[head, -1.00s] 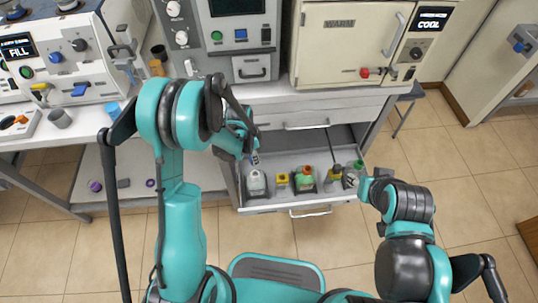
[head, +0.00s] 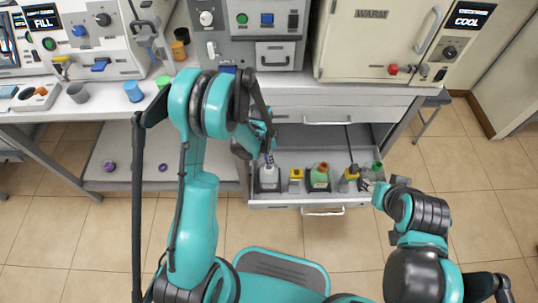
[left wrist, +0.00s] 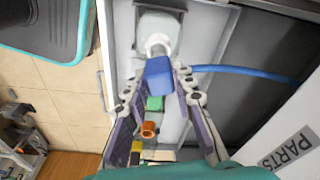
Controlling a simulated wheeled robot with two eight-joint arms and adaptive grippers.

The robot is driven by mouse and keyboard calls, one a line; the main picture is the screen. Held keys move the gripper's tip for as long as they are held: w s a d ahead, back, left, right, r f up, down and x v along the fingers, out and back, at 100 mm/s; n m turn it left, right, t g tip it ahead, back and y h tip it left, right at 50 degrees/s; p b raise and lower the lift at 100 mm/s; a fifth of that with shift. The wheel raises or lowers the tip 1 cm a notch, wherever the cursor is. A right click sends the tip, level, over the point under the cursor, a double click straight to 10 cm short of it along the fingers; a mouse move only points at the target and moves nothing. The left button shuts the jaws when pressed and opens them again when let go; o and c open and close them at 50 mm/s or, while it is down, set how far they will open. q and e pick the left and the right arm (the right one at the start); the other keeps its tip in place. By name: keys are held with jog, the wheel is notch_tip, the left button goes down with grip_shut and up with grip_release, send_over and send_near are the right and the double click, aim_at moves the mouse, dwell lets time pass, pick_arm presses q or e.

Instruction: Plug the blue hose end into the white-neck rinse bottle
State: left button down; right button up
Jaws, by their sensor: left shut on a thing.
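The white-neck rinse bottle (head: 269,178) stands at the left end of the open drawer. Its pale body and white neck also show at the top of the left wrist view (left wrist: 157,30). My left gripper (head: 267,157) is just above this bottle. In the left wrist view its fingers (left wrist: 158,82) are shut on the blue hose end (left wrist: 158,74), which is right at the bottle's neck. I cannot tell if the end is inside the neck. The blue hose (left wrist: 235,70) runs off to the right. My right gripper (head: 380,189) is by the drawer's right end, jaws unclear.
The drawer (head: 285,203) holds a yellow-topped bottle (head: 296,181), a green bottle with an orange neck (head: 319,178) and others to their right. A panel marked PARTS (left wrist: 291,150) shows in the left wrist view. Bare floor lies in front of the drawer.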

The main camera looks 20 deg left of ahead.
pick_arm(q)
jog(key=shift+f+b, duration=0.4)
jog(key=shift+b, duration=0.3)
dwell(0.8)
jog(key=shift+f, duration=0.25)
dwell(0.4)
jog(key=shift+f, duration=0.3)
jog(key=shift+f, duration=0.25)
dwell(0.5)
jog(key=shift+f, duration=0.35)
jog(key=shift+f, duration=0.35)
jog(key=c, duration=1.2)
grip_release()
